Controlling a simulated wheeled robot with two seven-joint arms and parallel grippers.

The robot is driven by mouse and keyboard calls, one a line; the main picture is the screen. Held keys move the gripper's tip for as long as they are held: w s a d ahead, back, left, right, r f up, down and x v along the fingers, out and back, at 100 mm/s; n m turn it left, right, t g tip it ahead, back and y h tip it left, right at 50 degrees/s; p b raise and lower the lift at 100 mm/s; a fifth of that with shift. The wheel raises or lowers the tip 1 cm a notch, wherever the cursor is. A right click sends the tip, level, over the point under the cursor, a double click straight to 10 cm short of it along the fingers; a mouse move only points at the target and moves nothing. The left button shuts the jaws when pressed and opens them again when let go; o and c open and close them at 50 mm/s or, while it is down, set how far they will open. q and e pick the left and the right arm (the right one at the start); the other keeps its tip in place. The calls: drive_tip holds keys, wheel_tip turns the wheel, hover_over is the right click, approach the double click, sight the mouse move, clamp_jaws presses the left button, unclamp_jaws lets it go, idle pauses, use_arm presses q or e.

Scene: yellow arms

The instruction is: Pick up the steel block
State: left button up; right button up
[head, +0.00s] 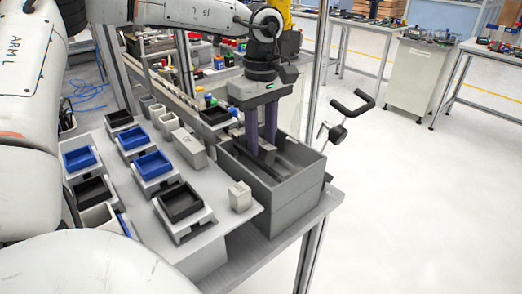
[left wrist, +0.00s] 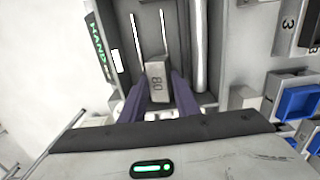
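My left gripper (head: 262,140) points straight down, its two purple fingers reaching into the grey bin (head: 287,200). In the head view the fingers and bin wall mostly hide this block. My right gripper is not in view.
A small pale block (head: 240,196) stands on the table (head: 230,232) beside the bin. A longer grey block (head: 189,148) stands farther back. Blue trays (head: 152,164) and black trays (head: 180,202) sit on stands to the left. Open floor (head: 400,200) lies right.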

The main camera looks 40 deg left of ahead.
use_arm(q)
clamp_jaws()
drive_tip(key=shift+r, duration=0.2)
